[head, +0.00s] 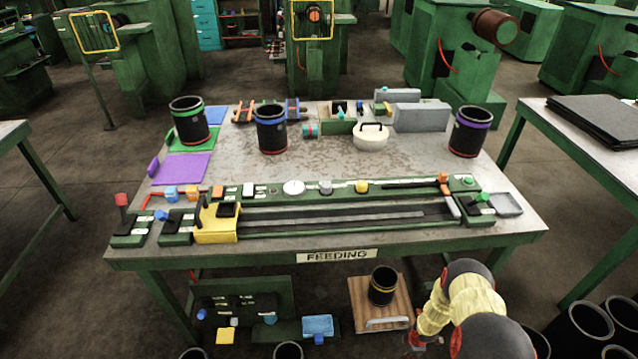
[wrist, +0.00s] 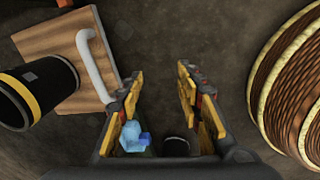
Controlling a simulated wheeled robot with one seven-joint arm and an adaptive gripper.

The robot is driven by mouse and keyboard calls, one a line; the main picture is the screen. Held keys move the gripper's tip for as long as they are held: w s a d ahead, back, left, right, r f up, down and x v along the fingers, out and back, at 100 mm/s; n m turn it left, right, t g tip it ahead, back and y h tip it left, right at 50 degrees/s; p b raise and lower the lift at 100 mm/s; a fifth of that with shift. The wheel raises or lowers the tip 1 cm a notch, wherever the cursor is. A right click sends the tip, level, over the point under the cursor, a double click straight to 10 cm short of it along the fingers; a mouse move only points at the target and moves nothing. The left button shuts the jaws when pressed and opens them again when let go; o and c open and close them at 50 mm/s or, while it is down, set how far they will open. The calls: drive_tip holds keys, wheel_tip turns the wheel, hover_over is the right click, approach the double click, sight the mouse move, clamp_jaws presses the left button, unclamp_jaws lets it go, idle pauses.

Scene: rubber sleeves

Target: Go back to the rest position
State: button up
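My gripper (head: 420,341) is low in front of the table, right of the wooden board, and partly hidden by my own arm in the head view. In the wrist view my gripper (wrist: 160,88) has its two yellow-padded fingers apart with only floor between them. A black sleeve with a yellow band (head: 383,286) stands on the wooden board (head: 367,311). In the wrist view the same sleeve (wrist: 38,92) and the board (wrist: 50,38) with its pale handle are to the left of the fingers, apart from them.
The feeding table (head: 330,166) carries black sleeves with green (head: 190,124), blue (head: 271,132) and purple (head: 470,134) bands, plus a long green fixture (head: 330,232). Another table (head: 580,125) is at right. Several black cylinders (head: 580,330) stand on the floor at lower right.

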drive_tip(key=s+r+m+g, duration=0.4)
drive_tip(key=s+r+m, duration=0.15)
drive_tip(key=s, duration=0.55)
drive_tip(key=w+a+r+m, duration=0.2)
drive_tip(key=r+m, duration=0.8)
drive_tip(key=r, duration=2.6)
drive_tip(key=s+a+r+t, duration=0.2)
drive_tip(key=s+a+r, duration=0.2)
drive_tip(key=r, duration=0.8)
drive_tip(key=s+a+r+m+t+p, duration=0.1)
drive_tip(key=s+a+r+t, duration=0.2)
drive_tip(key=r, duration=0.9)
drive_tip(key=s+a+r+t, duration=0.3)
drive_tip(key=s+a+r, duration=0.2)
drive_tip(key=r, duration=0.7)
drive_tip(key=shift+s+a+r, duration=0.15)
drive_tip(key=shift+s+a, duration=0.2)
drive_tip(key=shift+a, duration=0.7)
drive_tip(key=shift+m, duration=0.25)
drive_tip(key=shift+c, duration=0.6)
